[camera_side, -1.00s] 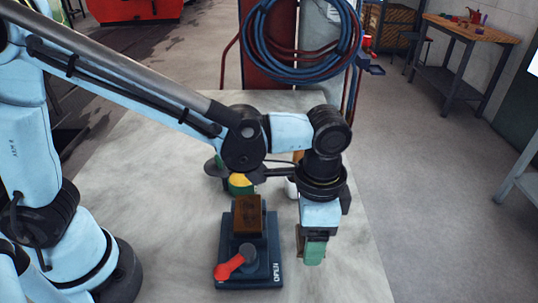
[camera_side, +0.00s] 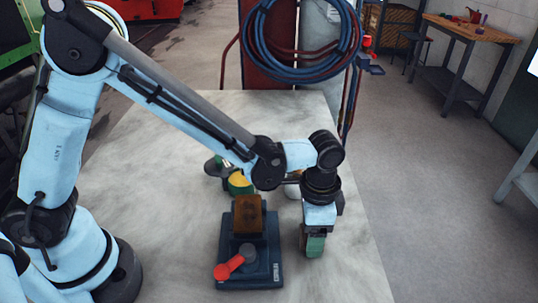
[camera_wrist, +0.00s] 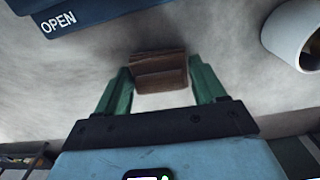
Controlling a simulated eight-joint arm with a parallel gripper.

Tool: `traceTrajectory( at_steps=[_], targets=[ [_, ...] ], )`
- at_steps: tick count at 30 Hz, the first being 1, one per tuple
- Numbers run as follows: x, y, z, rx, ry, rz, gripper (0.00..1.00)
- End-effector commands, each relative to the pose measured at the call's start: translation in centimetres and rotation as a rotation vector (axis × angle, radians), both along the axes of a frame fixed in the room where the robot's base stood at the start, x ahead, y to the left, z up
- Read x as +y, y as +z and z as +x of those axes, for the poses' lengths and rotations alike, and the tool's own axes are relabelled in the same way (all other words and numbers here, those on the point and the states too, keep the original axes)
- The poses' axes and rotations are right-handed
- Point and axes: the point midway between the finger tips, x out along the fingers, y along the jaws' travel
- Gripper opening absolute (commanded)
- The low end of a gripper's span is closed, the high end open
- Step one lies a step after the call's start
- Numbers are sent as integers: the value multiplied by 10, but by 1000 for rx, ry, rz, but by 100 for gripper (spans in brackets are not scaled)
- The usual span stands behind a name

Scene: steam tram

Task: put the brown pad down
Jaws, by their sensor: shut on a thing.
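The brown pad (camera_wrist: 159,74) is between the green fingers of my gripper (camera_wrist: 163,86) in the wrist view, at their tips. My gripper is shut on it. In the side view my gripper (camera_side: 314,248) points down just right of the dark blue fixture, low over the pale worktop. The pad is hidden behind the finger there. I cannot tell whether the pad touches the worktop.
The dark blue fixture (camera_side: 232,272) has a red lever (camera_side: 229,268) and a brown block (camera_side: 248,214) on top. A white cup (camera_wrist: 291,38) stands at the wrist view's upper right. Green and yellow items (camera_side: 239,183) stand behind the fixture. The worktop (camera_side: 345,265) is bare at right.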

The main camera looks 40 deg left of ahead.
Motion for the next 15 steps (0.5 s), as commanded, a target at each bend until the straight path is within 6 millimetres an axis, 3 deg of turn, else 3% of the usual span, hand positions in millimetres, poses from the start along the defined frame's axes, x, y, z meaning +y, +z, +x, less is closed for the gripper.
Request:
traceTrajectory(
  at_steps=[15],
  targets=[
    [0, -13, 0, -1, 0, -1, 36]
  ],
)
